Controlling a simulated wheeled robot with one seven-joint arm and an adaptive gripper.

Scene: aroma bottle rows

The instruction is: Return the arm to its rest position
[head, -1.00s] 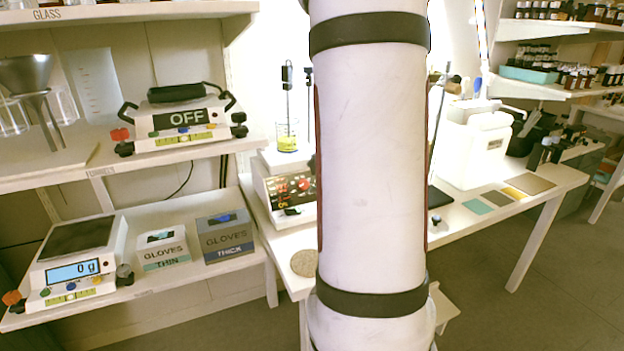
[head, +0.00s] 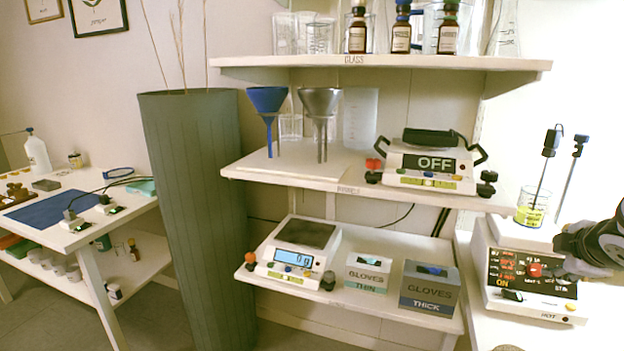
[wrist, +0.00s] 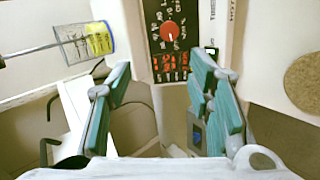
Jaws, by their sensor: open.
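My gripper (wrist: 160,100) is open and empty in the wrist view, its two teal-padded fingers spread apart. Past the fingertips is the dark control panel of the hotplate (wrist: 167,40) with a red knob. In the head view my arm reaches in from the right edge, and its dark end lies in front of the right side of the hotplate (head: 525,312). I cannot tell whether it touches the panel. A beaker of yellow liquid (head: 531,207) stands on the hotplate and also shows in the wrist view (wrist: 84,42).
A shelf unit (head: 400,197) holds funnels, an OFF-labelled device (head: 430,163), a scale (head: 298,255) and glove boxes (head: 430,287). A tall grey-green planter (head: 195,200) stands left of it. A side table (head: 95,235) is far left.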

